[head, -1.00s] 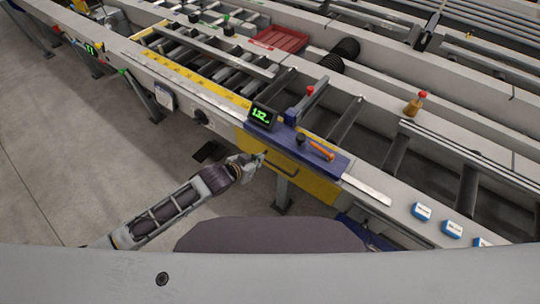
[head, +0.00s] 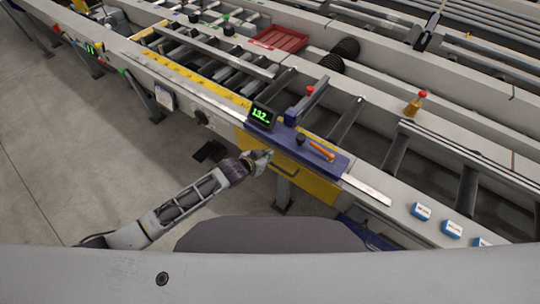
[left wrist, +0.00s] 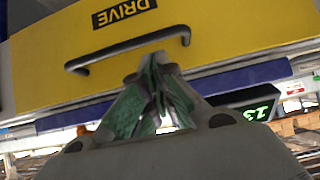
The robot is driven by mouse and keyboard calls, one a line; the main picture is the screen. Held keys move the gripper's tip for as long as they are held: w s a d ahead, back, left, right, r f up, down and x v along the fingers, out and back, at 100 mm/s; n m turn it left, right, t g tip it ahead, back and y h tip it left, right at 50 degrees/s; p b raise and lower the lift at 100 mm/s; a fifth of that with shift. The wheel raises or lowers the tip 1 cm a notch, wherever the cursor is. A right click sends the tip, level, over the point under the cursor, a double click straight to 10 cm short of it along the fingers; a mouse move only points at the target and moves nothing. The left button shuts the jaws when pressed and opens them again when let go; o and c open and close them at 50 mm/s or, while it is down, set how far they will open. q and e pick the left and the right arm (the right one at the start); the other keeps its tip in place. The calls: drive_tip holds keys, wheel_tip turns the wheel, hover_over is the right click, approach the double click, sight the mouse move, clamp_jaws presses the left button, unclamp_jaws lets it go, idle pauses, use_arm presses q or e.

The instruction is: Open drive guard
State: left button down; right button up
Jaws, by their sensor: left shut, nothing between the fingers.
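The drive guard is a yellow panel (head: 318,187) on the front of the table, below a blue ledge. In the left wrist view the yellow panel (left wrist: 228,32) fills the top, with a black DRIVE label (left wrist: 123,11) upside down. Its dark bar handle (left wrist: 108,52) crosses the panel, and the handle (head: 285,170) also shows in the head view. My left gripper (head: 268,154) is at the panel's left part, close to the handle. My right gripper is not in view.
A blue ledge (head: 318,160) above the panel carries a green-lit display (head: 261,116) and an orange-handled tool (head: 321,150). Several blue boxes (head: 452,229) sit on the rail at right. A red tray (head: 279,39) lies farther back. The floor at left is mostly clear.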

use_arm(q)
drive_tip(key=shift+x, duration=1.3)
drive_tip(key=shift+s+a, duration=0.1)
drive_tip(key=shift+s, duration=0.1)
drive_tip(key=shift+s+a, duration=0.1)
drive_tip(key=shift+s, duration=0.05)
